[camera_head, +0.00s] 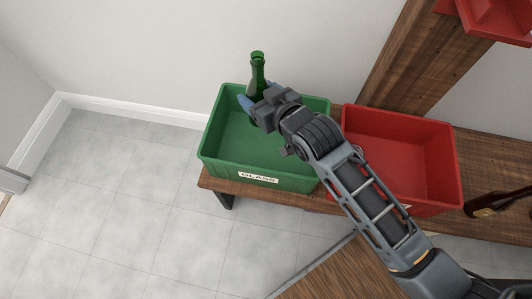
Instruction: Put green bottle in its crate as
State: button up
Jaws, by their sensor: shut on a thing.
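The green bottle (257,72) is upright over the back part of the green crate (225,170). Its neck stands above the crate's rim, and its lower part is hidden behind my gripper. My gripper (248,100) is shut on the bottle, with its blue fingertips at the bottle's side. The green crate has a white label (258,177) reading "GLASS" on its front wall. The part of its floor that I can see is empty. I cannot tell whether the bottle's base touches the crate floor.
A red crate (440,165) stands right of the green crate on a wooden bench (275,193). A brown bottle (495,201) is at the bench's right. A wooden post (405,65) rises behind the red crate, with a red object (495,18) at the upper right. Tiled floor lies left.

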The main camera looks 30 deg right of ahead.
jog(key=shift+s+d+f+n+y+b, duration=0.85)
jog(key=shift+d+f+n+y+b, duration=1.15)
jog(key=shift+d, duration=2.3)
jog(key=w+a+f+b, duration=0.2)
jog(key=w+a+f, duration=0.4)
jog(key=a+f, duration=0.3)
jog(key=shift+a+f+g+b, duration=0.3)
jog(key=shift+a+f+b, duration=0.05)
jog(key=shift+f, duration=0.5)
jog(key=shift+w, duration=0.1)
jog(key=shift+f+b, duration=0.35)
jog(key=shift+b, duration=0.05)
jog(key=shift+f+b, duration=0.25)
jog(key=shift+b, duration=0.1)
